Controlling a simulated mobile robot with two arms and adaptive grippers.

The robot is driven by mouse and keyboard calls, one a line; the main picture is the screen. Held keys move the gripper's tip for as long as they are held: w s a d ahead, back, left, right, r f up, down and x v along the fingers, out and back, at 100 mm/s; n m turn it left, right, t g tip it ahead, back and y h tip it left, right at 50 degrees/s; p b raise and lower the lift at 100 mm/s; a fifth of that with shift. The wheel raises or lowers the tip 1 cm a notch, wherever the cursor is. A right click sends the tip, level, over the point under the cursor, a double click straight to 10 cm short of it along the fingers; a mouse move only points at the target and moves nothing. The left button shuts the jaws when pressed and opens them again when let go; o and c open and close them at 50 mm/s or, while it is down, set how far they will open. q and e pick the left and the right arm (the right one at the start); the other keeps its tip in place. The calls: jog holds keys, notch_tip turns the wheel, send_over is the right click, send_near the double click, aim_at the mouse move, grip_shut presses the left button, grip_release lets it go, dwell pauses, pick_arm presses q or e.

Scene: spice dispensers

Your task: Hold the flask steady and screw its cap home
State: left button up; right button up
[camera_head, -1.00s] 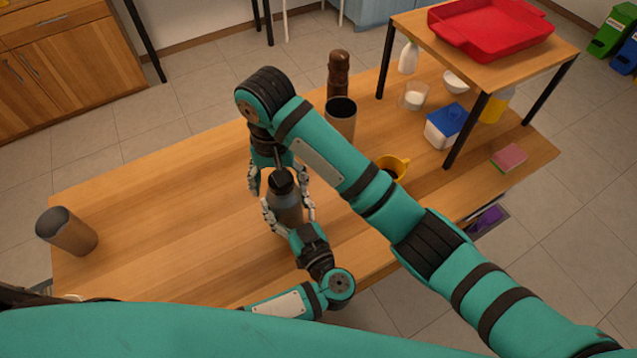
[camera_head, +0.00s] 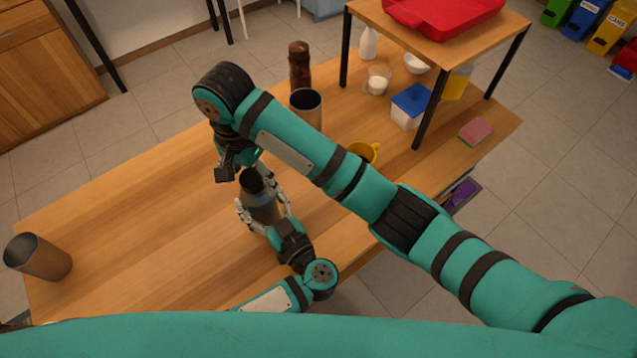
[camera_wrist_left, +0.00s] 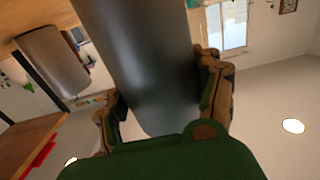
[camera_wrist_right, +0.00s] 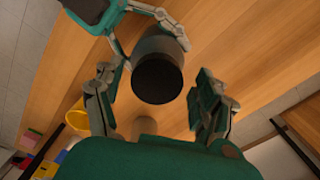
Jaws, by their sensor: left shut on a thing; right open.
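The flask (camera_head: 263,207) is a dark grey cylinder upright in my left gripper (camera_head: 265,201), whose fingers close around its sides. In the left wrist view the flask body (camera_wrist_left: 150,70) fills the space between the fingers. A black round cap (camera_wrist_right: 158,79) shows at the flask's top in the right wrist view; I cannot tell how far it is seated. My right gripper (camera_wrist_right: 155,90) is open, its fingers spread on either side of the cap in that view, without visible contact. In the head view its fingers are mostly hidden.
A brown mill (camera_head: 299,66), yellow mug (camera_head: 366,152), blue-lidded box (camera_head: 409,108) and sponge (camera_head: 475,131) stand right. A raised shelf (camera_head: 400,40) holds a red tray (camera_head: 440,14).

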aim_at(254, 177)
jog(key=m, duration=0.7)
jog(key=shift+s+m, duration=0.1)
jog(key=shift+m, duration=0.2)
jog(key=m, duration=0.4)
jog(key=shift+s, duration=0.2)
jog(key=m, duration=0.4)
jog(key=shift+m, duration=0.3)
jog(key=n, duration=0.8)
jog(key=shift+n, duration=0.3)
jog(key=n, duration=0.9)
jog(key=shift+w+d+r, duration=0.1)
jog(key=shift+w, duration=0.05)
jog(key=n, duration=0.5)
jog(key=shift+w+d, duration=0.1)
jog(key=n, duration=0.3)
jog(key=shift+n, duration=0.3)
jog(key=n, duration=0.4)
jog(key=shift+r+n, duration=0.1)
jog(key=shift+n, duration=0.3)
jog(key=n, duration=0.4)
jog(key=shift+n, duration=0.3)
jog(key=shift+r+n, duration=0.3)
jog(key=shift+n, duration=0.3)
notch_tip(254, 177, up, 7)
jog(key=shift+f, duration=0.1)
jog(key=shift+d, duration=0.15)
jog(key=d+f+m, duration=0.1)
jog(key=d+f, duration=1)
jog(key=d, duration=0.1)
jog(key=shift+w, duration=0.45)
